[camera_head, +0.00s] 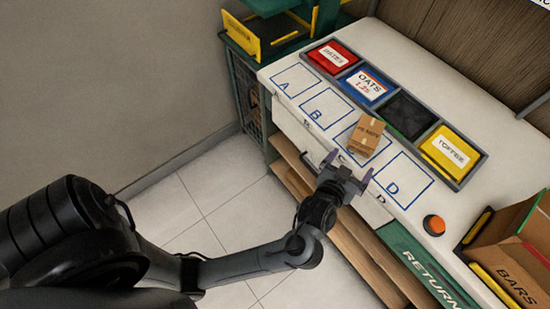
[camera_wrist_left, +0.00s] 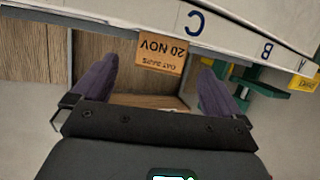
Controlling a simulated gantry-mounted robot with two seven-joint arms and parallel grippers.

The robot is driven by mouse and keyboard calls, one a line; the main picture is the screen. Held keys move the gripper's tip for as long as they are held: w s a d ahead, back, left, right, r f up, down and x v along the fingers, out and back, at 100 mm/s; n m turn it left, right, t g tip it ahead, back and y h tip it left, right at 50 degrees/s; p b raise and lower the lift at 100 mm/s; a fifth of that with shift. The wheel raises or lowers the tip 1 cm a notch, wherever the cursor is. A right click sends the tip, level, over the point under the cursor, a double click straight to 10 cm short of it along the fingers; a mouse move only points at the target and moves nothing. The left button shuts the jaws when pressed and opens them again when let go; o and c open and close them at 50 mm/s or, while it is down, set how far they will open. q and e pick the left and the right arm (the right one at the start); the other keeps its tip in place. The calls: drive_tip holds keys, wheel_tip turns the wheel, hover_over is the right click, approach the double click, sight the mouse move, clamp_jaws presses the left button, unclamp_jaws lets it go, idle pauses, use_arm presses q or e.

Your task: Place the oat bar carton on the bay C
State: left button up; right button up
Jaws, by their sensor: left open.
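The oat bar carton (camera_head: 368,131) is a small brown box with dark print. In the head view it stands on the white counter, inside the blue outline of bay C (camera_head: 345,131). My left gripper (camera_head: 349,169) is open and empty at the counter's front edge, just in front of the carton. In the left wrist view the printed carton (camera_wrist_left: 162,54) shows upside down beyond and between the two spread fingers (camera_wrist_left: 160,88). The fingers seem apart from it. My right gripper is in neither view.
Bays A (camera_head: 285,88), B (camera_head: 316,114) and D (camera_head: 394,189) are empty. A tray of coloured bins, including the blue OATS bin (camera_head: 367,84), lies behind them. An orange button (camera_head: 434,225) and an open BARS box (camera_head: 508,255) are at the right.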

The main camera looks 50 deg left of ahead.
use_arm(q)
drive_tip(key=s+a+f+m+g+h, duration=0.1)
drive_tip(key=s+a+f+g, duration=0.1)
drive_tip(key=s, duration=0.6)
drive_tip(key=s+a+f+m+g+h, duration=0.1)
drive_tip(key=s+a+f+m+g, duration=0.1)
drive_tip(key=s, duration=0.6)
drive_tip(key=s+a+f+m+g+h, duration=0.1)
drive_tip(key=s+a+f+g, duration=0.3)
drive_tip(key=s, duration=0.4)
drive_tip(key=shift+s+f+m+g+h, duration=0.3)
drive_tip(key=shift+f+m+g, duration=0.4)
drive_tip(key=shift+g, duration=0.5)
